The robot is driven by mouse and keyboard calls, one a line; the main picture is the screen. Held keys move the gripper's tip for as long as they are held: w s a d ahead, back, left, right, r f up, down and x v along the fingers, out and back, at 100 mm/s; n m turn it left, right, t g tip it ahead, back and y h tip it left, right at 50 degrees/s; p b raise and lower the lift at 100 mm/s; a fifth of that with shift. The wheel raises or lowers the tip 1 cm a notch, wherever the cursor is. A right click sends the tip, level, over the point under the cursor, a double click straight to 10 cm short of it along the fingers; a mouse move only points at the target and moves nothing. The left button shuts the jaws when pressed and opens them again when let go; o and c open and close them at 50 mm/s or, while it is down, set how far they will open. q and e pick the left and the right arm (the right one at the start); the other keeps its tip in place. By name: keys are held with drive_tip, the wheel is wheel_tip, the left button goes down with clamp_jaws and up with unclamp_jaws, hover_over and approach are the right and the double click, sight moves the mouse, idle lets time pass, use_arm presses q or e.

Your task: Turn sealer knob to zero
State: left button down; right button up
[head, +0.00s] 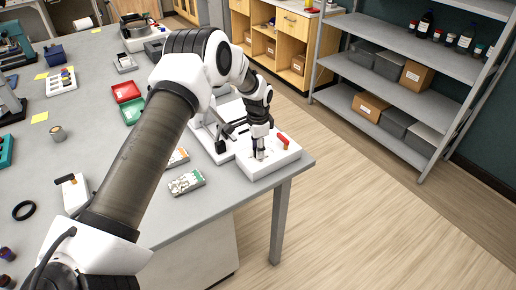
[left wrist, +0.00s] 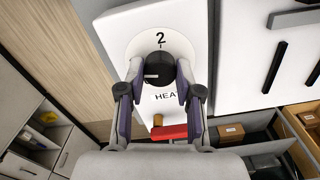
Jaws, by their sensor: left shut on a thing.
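The sealer (head: 284,158) is a white box at the front right corner of the grey table, with a red handle on top. My left gripper (head: 259,151) points down onto its top face. In the left wrist view the round black knob (left wrist: 159,66) sits between the fingers of my left gripper (left wrist: 159,80), which are shut on its sides. A printed "2" and a tick stand above the knob on a pale dial; "HEA" shows below it, the rest covered. A small pale mark shows on the knob's left. In the head view the gripper hides the knob. My right gripper is not in view.
The sealer's red handle (head: 282,140) is close to my left gripper. Red (head: 126,92) and green trays are farther back. Shelves (head: 400,90) stand across open floor at right.

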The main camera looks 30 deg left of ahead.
use_arm(q)
drive_tip(key=shift+s+f+n, duration=0.15)
drive_tip(key=shift+f+n, duration=0.05)
drive_tip(key=shift+n, duration=0.1)
drive_tip(key=n, duration=1.1)
drive_tip(key=shift+d, duration=0.1)
idle(0.5)
drive_tip(key=c, duration=0.8)
unclamp_jaws()
drive_tip(key=shift+c, duration=0.2)
drive_tip(key=shift+o, duration=0.4)
drive_tip(key=shift+w, duration=0.2)
